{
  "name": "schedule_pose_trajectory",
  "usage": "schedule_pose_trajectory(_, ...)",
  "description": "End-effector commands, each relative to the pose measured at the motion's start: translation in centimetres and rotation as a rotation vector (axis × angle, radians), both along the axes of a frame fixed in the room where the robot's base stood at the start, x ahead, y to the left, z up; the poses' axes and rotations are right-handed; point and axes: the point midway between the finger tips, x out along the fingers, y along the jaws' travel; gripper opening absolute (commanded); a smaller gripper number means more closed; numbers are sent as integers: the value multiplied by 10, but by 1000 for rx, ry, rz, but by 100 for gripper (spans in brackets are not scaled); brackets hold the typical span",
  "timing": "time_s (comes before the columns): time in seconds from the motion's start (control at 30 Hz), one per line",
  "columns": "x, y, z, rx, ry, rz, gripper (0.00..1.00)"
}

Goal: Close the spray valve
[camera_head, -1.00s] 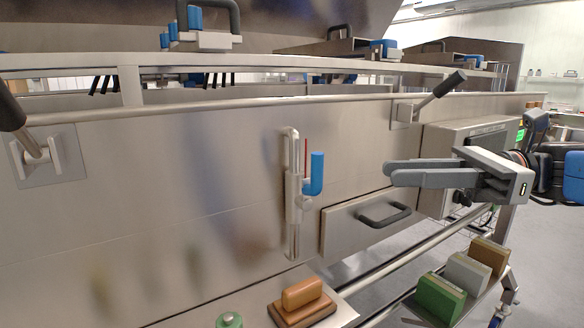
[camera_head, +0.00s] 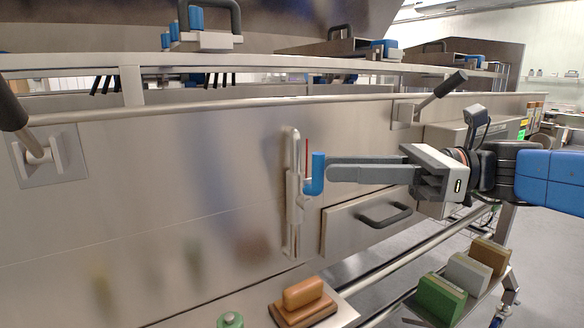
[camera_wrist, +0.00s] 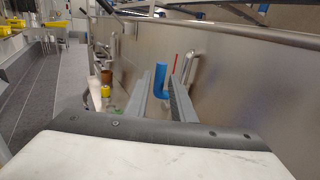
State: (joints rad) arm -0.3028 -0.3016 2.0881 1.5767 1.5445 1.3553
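The spray valve has a blue lever handle (camera_head: 318,174) pointing upward, mounted on a vertical metal pipe (camera_head: 293,200) on the steel panel. A thin red strip shows beside it. My gripper (camera_head: 328,172) is open, reaching in from the right with its fingertips close to the blue handle. In the wrist view, the blue handle (camera_wrist: 160,78) shows in the gap between the two fingers of my gripper (camera_wrist: 168,82). I cannot tell whether the fingertips reach around it, and I see no grip on it.
A drawer with a dark handle (camera_head: 385,215) lies below my gripper. A long rail (camera_head: 230,105) runs above along the panel. A brown block (camera_head: 303,295) and a green box (camera_head: 440,298) stand low in front. Black-gripped levers (camera_head: 440,88) stick out from the panel.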

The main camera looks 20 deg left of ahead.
Motion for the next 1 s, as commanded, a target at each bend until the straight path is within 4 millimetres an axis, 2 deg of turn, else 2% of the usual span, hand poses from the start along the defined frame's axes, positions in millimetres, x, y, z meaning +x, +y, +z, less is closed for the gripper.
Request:
schedule_pose_trajectory(0.6, -18, 65, 0, 0, 0, 2, 22)
schedule_pose_trajectory(0.8, -21, 76, 0, 0, 0, 1, 22)
schedule_pose_trajectory(1.0, -22, 78, 0, 0, 0, -1, 22)
